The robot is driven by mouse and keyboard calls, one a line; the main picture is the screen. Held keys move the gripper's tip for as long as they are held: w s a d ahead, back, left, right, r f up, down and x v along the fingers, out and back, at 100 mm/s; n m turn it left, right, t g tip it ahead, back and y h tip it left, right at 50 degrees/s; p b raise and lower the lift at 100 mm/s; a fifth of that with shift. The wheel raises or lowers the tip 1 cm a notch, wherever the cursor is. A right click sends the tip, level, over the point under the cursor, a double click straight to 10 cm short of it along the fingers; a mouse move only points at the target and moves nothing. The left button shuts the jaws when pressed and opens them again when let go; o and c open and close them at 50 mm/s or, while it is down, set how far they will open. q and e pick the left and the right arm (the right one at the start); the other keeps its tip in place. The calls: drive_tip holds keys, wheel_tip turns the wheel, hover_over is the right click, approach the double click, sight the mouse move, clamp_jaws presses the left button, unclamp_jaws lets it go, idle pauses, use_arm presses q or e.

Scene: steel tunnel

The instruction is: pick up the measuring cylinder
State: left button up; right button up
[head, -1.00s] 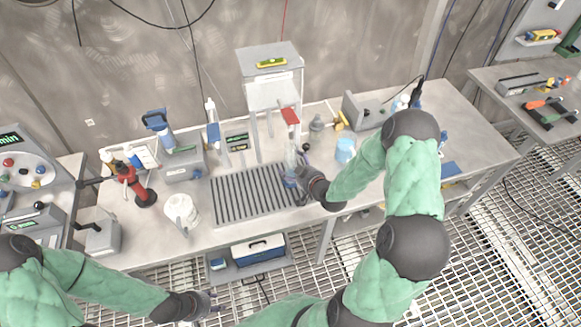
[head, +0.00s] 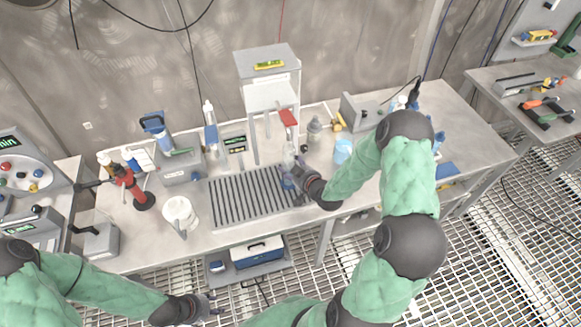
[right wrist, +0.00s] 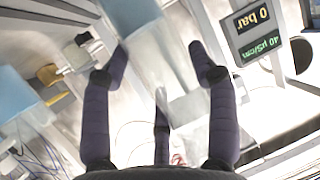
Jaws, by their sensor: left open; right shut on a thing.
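The measuring cylinder (head: 288,158) is a clear, narrow vessel with a bluish lower end, at the right end of the dark slatted grate. It appears upright in the head view. My right gripper (head: 299,178) is shut on it from the right side. In the right wrist view my right gripper's dark fingers (right wrist: 160,62) stand on both sides of the clear cylinder (right wrist: 165,45), which has a pale blue end at the top of the picture. Whether its base touches the grate cannot be told. My left gripper (head: 208,306) is open and empty, low in front of the bench.
The slatted grate (head: 240,197) lies on the bench. Left of it stand a white jug (head: 180,213) and a red-and-black stand (head: 135,190). A light blue beaker (head: 343,151) and a grey bottle (head: 314,130) stand close to my right gripper. A grey frame (head: 268,62) rises behind.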

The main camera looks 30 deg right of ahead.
sight(294, 161)
wheel_tip(294, 161, up, 4)
drive_tip(key=shift+p, duration=0.35)
drive_tip(key=s, duration=1.8)
drive_tip(key=shift+d+f, duration=0.15)
drive_tip(key=shift+f, duration=0.15)
